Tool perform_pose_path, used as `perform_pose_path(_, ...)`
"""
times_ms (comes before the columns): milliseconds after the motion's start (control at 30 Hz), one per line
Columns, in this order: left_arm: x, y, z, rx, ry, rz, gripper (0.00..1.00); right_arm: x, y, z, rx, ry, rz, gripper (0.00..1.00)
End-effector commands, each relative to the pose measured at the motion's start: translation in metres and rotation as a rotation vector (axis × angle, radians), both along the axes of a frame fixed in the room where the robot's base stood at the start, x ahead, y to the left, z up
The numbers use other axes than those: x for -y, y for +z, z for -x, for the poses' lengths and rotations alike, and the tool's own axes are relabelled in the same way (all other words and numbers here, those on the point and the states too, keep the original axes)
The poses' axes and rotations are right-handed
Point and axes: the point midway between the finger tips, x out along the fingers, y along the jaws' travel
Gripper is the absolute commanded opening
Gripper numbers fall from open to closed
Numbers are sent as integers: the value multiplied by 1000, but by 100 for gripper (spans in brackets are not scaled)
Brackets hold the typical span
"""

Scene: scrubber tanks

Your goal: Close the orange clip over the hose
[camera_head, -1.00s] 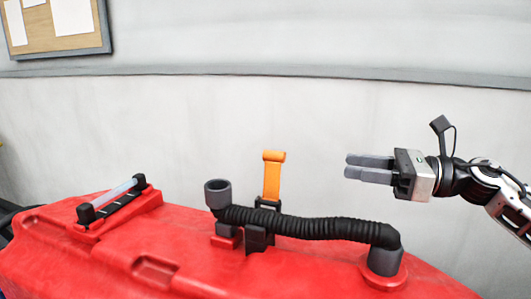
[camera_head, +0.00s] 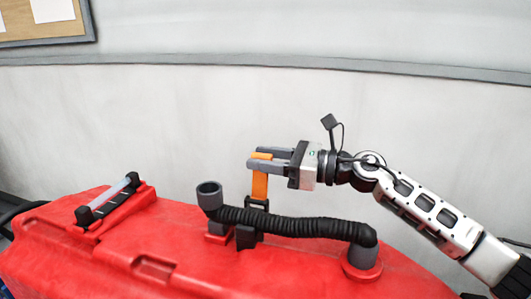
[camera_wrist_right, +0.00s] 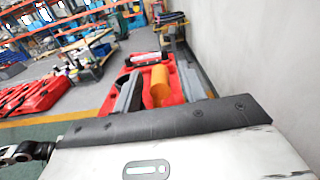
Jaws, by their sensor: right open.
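The orange clip (camera_head: 260,185) stands upright, raised above its black base behind the hose in the head view. The black corrugated hose (camera_head: 295,223) runs across the red tank top (camera_head: 150,255) and passes in front of the clip's base. My right gripper (camera_head: 262,157) is open at the clip's upper end, its fingers pointing left. In the right wrist view the orange clip (camera_wrist_right: 160,86) shows between the two fingers; I cannot tell whether they touch it. The fingers hide part of the clip's top in the head view. My left gripper is not in view.
A grey upturned hose end (camera_head: 208,190) rises left of the clip. A handle-like bar (camera_head: 108,203) sits on the tank's left part. A pale wall (camera_head: 150,120) stands behind the tank. Shelves and benches show farther off in the right wrist view.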

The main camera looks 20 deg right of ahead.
Motion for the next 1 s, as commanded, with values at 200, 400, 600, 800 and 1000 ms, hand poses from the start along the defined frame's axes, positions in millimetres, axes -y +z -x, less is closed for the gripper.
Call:
perform_pose_path(200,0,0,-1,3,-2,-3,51,-1,-1,-1,0,0,0,41)
perform_pose_path(400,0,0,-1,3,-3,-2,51,-1,0,-1,0,0,0,0)
perform_pose_path(600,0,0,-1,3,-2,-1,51,-1,-1,0,4,-1,3,0)
perform_pose_path(800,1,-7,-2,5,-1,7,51,-3,0,3,47,-1,36,0)
perform_pose_path(1000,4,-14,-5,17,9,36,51,-9,1,12,145,0,110,0)
